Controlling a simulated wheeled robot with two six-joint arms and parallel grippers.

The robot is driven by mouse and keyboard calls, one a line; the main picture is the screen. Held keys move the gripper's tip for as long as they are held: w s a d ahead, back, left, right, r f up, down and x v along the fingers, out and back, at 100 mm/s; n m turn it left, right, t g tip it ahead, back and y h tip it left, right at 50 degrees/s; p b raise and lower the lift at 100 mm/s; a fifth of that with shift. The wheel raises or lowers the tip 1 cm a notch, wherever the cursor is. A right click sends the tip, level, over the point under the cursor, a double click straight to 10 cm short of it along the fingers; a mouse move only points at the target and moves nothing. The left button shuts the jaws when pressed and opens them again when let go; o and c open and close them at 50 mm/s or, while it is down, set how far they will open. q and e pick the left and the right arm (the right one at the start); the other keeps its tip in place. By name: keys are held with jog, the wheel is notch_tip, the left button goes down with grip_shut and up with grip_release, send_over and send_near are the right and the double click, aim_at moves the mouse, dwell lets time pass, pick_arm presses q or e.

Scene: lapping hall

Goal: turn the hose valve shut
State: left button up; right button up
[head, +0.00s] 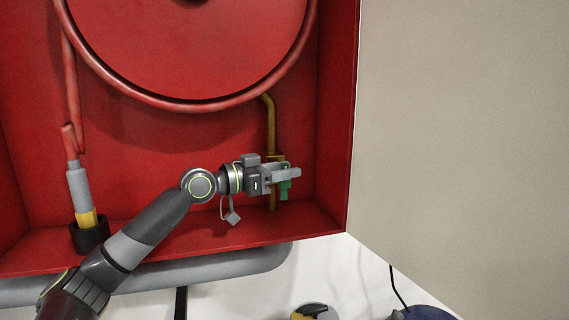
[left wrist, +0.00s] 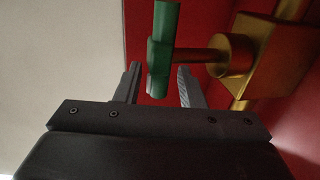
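The hose valve is a brass body (left wrist: 274,55) on a brass pipe (head: 271,118) inside the red cabinet. Its green handle (head: 285,188) shows partly beneath my left gripper (head: 287,173), which hides much of the valve in the head view. In the left wrist view the green handle (left wrist: 160,52) stands out from the brass body on a short stem (left wrist: 200,55). The handle's near end is between the two fingers of my left gripper (left wrist: 162,87). The fingers are apart, with a small gap visible on each side of the handle. My right gripper is not in view.
A red hose reel (head: 190,40) fills the cabinet above my left arm. A grey and yellow nozzle (head: 79,185) stands in a black holder (head: 90,236) at left. The cabinet's right wall (head: 337,120) is close to the valve; a beige panel (head: 460,130) lies beyond.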

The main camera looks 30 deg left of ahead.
pick_arm(q)
jog(key=shift+w, duration=0.1)
grip_shut()
jog(key=shift+d+r+p, duration=0.1)
jog(key=shift+r+p, duration=0.1)
jog(key=shift+p, duration=0.45)
jog(key=g+y+p, duration=0.1)
jog(key=g+p, duration=0.1)
jog(key=p, duration=0.3)
jog(key=w+g+y+p, duration=0.1)
jog(key=g+p, duration=0.1)
jog(key=p, duration=0.3)
jog(key=d+m+g+y+p, duration=0.1)
jog(key=g+p, duration=0.1)
jog(key=p, duration=0.4)
jog(key=shift+w+d+y, duration=0.1)
jog(key=shift+w+y, duration=0.05)
jog(key=shift+y, duration=0.25)
jog(key=shift+w+d+f+m+g+y+p, duration=0.2)
jog(key=shift+f+g+y+p, duration=0.3)
jog(key=shift+g+y+p, duration=1.35)
jog(key=shift+w+f+m+g+y+p, duration=0.1)
jog(key=shift+f+m+g+y+p, duration=0.45)
jog(key=shift+p, duration=2.4)
jog(key=shift+w+d+f+n+g+y+p, duration=0.1)
jog(key=shift+f+g+y+p, duration=0.6)
jog(key=shift+g+p, duration=1.35)
jog(key=shift+r+t+p, duration=0.15)
jog(key=shift+t+p, duration=0.2)
